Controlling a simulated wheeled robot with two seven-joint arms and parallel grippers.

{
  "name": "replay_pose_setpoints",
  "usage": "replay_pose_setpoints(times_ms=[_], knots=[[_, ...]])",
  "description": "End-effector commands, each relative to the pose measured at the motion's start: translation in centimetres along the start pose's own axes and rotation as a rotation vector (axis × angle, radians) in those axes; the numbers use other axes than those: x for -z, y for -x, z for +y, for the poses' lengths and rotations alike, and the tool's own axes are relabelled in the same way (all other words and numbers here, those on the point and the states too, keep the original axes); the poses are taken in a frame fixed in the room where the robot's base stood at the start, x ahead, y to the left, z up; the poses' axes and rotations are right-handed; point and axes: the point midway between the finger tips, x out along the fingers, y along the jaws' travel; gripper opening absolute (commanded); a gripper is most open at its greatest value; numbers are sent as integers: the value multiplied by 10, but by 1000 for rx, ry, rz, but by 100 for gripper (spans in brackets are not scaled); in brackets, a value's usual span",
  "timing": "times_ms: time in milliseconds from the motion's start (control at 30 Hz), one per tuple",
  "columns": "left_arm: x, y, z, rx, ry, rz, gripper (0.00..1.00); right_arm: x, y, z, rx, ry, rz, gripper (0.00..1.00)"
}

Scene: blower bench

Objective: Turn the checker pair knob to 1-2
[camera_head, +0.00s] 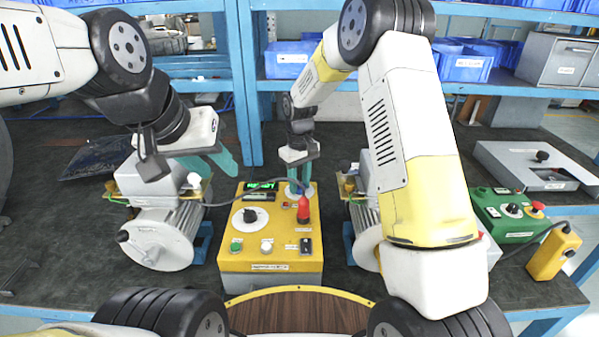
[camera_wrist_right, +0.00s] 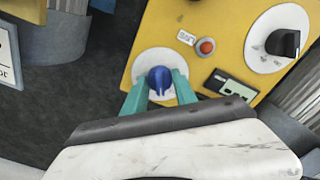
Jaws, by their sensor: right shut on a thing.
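The yellow checker box (camera_head: 262,224) stands on the bench in the middle of the head view. Its blue knob (camera_wrist_right: 159,78) sits on a round white plate (camera_wrist_right: 157,60) at the box's far right corner. My right gripper (camera_head: 299,180) reaches down over that corner. In the right wrist view its teal fingers (camera_wrist_right: 160,95) are on both sides of the blue knob, shut on it. The pointer's exact setting and the plate's markings cannot be read. My left gripper (camera_head: 208,167) is open, with teal fingers apart, above the left blower unit (camera_head: 161,237).
The box also carries a black knob on a white dial (camera_head: 250,217), a lit green display (camera_head: 261,187), a red part (camera_head: 303,209) and several buttons. A second motor unit (camera_head: 365,240) stands to its right. A green box (camera_head: 509,213) stands further right.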

Motion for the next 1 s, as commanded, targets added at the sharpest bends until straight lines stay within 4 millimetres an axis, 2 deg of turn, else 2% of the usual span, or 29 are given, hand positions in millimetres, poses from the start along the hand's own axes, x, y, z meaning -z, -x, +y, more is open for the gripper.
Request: replay_pose_setpoints(times_ms=[333,867,900,1000], knots=[[0,0,0,0,0,0,36,1,1,0,-1,-147,2,0],[0,0,0,0,0,0,36,1,1,0,-1,-172,3,0],[0,0,0,0,0,0,36,1,1,0,-1,-171,3,39],[0,0,0,0,0,0,36,1,1,0,-1,-171,2,55]])
